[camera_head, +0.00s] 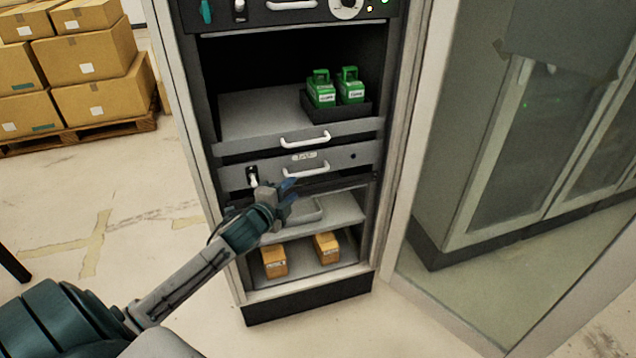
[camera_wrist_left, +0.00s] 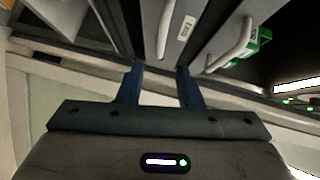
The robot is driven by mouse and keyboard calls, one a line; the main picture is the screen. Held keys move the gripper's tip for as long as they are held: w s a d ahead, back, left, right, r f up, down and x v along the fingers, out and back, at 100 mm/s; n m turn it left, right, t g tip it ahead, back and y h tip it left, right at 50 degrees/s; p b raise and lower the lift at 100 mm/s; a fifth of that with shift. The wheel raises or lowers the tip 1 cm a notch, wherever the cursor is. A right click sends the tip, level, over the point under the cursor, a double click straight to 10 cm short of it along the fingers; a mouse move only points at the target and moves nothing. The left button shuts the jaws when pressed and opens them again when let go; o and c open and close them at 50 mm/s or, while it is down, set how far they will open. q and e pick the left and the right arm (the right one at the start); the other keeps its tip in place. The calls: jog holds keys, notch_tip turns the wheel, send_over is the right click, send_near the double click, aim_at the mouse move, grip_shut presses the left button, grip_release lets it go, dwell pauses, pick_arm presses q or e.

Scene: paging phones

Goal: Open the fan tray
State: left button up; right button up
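The fan tray (camera_head: 235,181) is a grey drawer front in the middle of the cabinet, with a small label and a white bar handle (camera_head: 306,171). It looks shut, flush with the rack. A black-and-white latch (camera_head: 252,175) sits at its left end. My left gripper (camera_head: 288,188) is just in front of and below the handle in the head view. In the left wrist view, its two blue fingers (camera_wrist_left: 160,72) are apart with nothing between them, and the tray handle (camera_wrist_left: 164,30) lies just beyond the tips. My right gripper is not in view.
Above is a shelf drawer with its own white handle (camera_head: 305,139) and two green units (camera_head: 321,88) in a black holder. Below is a shelf with small orange boxes (camera_head: 274,260). A glass door (camera_head: 520,150) stands at right. Cardboard boxes (camera_head: 90,60) are stacked back left.

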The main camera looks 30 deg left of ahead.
aim_at(309, 173)
pick_arm(q)
jog(key=w, duration=0.3)
jog(key=w+f, duration=0.1)
jog(key=w, duration=0.6)
jog(key=shift+w+a+f, duration=0.2)
jog(key=shift+w+a, duration=0.15)
jog(key=shift+a, duration=0.05)
grip_shut()
